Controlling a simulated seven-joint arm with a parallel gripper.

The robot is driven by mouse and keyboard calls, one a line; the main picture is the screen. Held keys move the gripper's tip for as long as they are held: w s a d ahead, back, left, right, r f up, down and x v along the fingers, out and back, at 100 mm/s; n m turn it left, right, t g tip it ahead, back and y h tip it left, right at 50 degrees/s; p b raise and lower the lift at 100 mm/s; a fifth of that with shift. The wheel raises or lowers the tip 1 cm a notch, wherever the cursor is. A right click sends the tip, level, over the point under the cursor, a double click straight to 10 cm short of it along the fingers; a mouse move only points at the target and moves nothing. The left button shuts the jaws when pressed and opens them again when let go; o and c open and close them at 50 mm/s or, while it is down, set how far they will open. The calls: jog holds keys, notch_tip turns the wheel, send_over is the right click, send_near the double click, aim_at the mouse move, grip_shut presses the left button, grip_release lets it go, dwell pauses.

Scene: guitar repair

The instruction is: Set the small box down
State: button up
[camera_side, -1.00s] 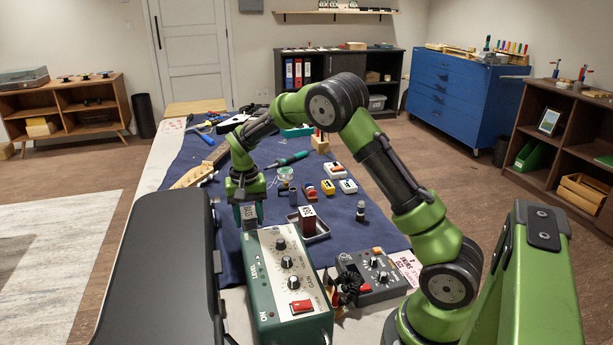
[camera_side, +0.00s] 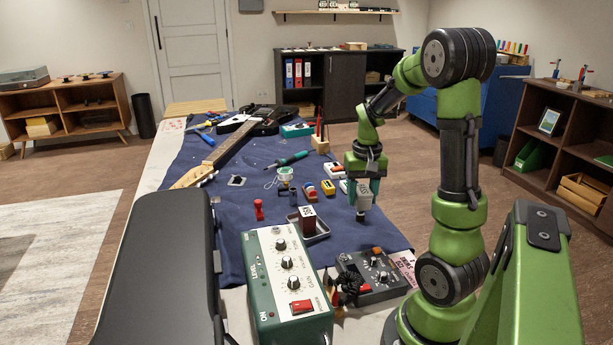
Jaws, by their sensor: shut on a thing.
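My gripper (camera_side: 364,196) is at the right of the blue mat (camera_side: 290,180), fingers pointing down. It is shut on a small grey box (camera_side: 364,199), mostly hidden between the teal fingers. A small dark bottle (camera_side: 361,216) shows just below the fingers, its upper part covered. I cannot tell whether the box touches it. Another small box (camera_side: 308,219), dark red with a pale lettered face, stands in a grey tray (camera_side: 322,234) to the left.
The green pedal (camera_side: 284,290) and a grey pedal (camera_side: 371,275) stand in front. A red stamp (camera_side: 259,210) and several small coloured blocks stand on the mat. A guitar (camera_side: 230,145) lies farther back. Some mat left of the bottle is bare.

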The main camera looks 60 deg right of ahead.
aim_at(361, 244)
jog(key=shift+s+a+f+n, duration=0.4)
jog(key=shift+s+f, duration=0.1)
jog(key=shift+s, duration=0.2)
jog(key=shift+f+n, duration=0.3)
jog(key=shift+f, duration=0.05)
notch_tip(361, 244, down, 10)
jog(key=shift+r, duration=0.2)
jog(key=shift+f, duration=0.15)
jog(key=o, duration=1.1)
